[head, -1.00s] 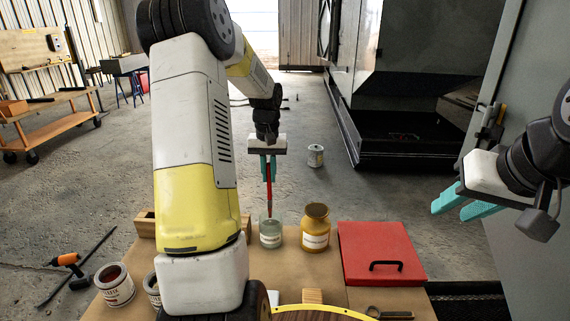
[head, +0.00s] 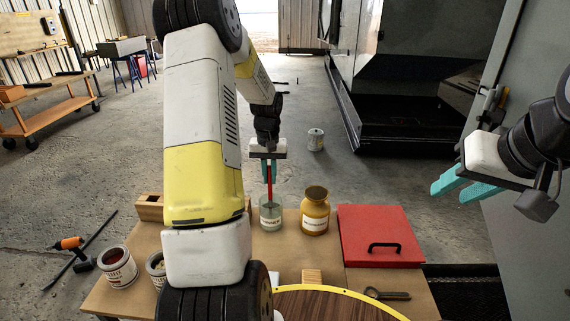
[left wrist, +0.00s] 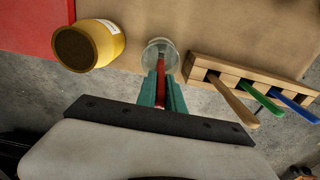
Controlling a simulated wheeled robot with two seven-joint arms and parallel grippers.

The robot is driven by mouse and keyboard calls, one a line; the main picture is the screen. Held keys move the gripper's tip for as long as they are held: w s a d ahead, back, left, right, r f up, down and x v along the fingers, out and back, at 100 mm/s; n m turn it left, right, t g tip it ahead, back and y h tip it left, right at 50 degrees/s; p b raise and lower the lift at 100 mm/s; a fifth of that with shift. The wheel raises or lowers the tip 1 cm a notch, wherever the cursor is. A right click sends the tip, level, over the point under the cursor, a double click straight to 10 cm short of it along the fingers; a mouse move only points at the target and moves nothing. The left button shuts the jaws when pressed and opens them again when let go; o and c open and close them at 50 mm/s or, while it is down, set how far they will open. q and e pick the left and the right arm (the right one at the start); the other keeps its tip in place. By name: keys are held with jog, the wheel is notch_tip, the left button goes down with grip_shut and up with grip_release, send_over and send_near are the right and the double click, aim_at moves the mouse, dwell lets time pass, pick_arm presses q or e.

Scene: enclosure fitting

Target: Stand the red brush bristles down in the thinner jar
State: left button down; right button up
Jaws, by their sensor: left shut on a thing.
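My left gripper (head: 268,172) is shut on the red brush (head: 269,187) and holds it upright with its lower end inside the mouth of the thinner jar. The thinner jar (head: 270,217) is clear glass with a white label and stands on the bench. In the left wrist view the red brush (left wrist: 161,88) runs between the teal fingers into the glass jar (left wrist: 160,48). The bristles are too small to make out, and I cannot tell whether they touch the bottom. My right gripper (head: 465,183) is apart at the far right, empty, its teal fingers spread.
A yellow jar (head: 315,212) stands close right of the thinner jar. A red case (head: 380,236) lies further right. A wooden rack (left wrist: 232,82) holds several brushes beside the jar. Paint cans (head: 118,268) stand at the bench's left.

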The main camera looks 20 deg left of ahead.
pick_arm(q)
jog(key=shift+f, duration=0.1)
jog(key=c, duration=1.4)
grip_release()
jog(key=shift+o, duration=0.2)
notch_tip(320, 180, up, 8)
jog(key=shift+s+f, duration=0.1)
jog(key=shift+s, duration=0.05)
